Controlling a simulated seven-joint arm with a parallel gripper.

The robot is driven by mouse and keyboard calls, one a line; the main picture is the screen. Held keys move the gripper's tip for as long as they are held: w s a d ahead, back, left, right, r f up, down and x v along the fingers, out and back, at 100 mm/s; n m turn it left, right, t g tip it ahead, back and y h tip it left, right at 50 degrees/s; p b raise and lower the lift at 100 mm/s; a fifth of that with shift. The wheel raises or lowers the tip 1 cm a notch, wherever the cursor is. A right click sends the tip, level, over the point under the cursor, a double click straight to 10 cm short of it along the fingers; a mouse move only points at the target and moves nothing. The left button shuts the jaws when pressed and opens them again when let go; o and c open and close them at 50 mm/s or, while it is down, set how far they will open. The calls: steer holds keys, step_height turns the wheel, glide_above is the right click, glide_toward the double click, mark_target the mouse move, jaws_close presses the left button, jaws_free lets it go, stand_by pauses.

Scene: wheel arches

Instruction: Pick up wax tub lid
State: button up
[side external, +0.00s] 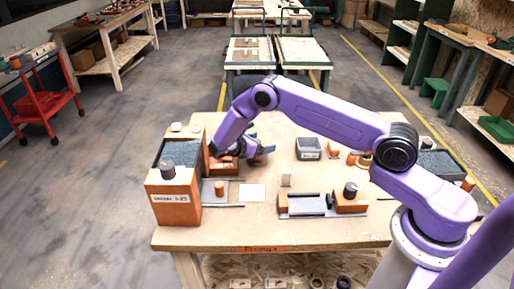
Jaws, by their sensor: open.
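My gripper (266,149) is open over the back left part of the wooden table (262,221), and it points to the right. I see nothing between its fingers. An orange part (222,167) lies just below and left of it, partly hidden by my wrist. I cannot pick out the wax tub lid for sure at this size. Two small pale pieces (176,127) lie at the back left corner.
A white sheet (251,193) lies flat in the middle. Small orange pieces (363,160) lie behind my arm.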

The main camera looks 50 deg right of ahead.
steer(key=shift+d+f, duration=0.2)
steer(key=shift+d, duration=0.15)
